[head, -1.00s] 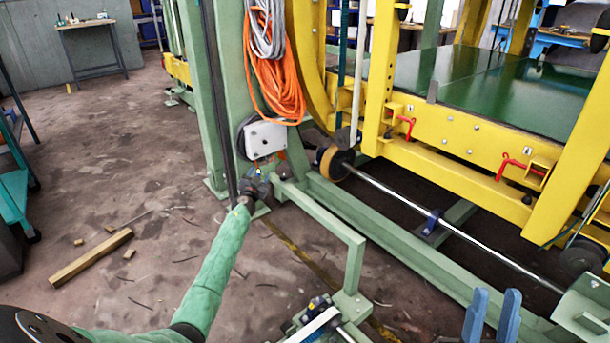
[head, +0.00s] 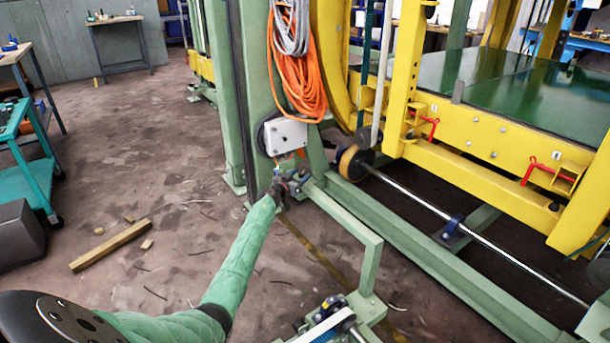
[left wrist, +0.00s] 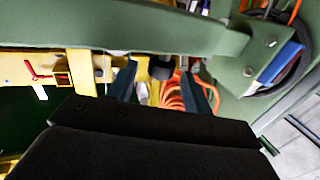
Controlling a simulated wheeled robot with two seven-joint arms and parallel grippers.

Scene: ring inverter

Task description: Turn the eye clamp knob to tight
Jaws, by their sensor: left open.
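My left gripper (head: 291,182) is at the end of the green-sleeved arm, low in front of the green post, just below a white box (head: 284,136). In the left wrist view its two dark fingers (left wrist: 165,88) stand apart with nothing held between them. Behind the gap are a dark round part (left wrist: 160,68) and orange cable (left wrist: 172,95). I cannot make out the eye clamp knob for certain. A small blue and orange part (head: 302,154) shows under the white box, too small to read. My right gripper is not in view.
A green rail (head: 340,215) runs close to the right of my left gripper. The yellow ring frame (head: 470,175) and a steel shaft (head: 470,235) lie further right. Orange cable (head: 300,75) hangs on the post. A wooden beam (head: 110,246) lies on the open floor at left.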

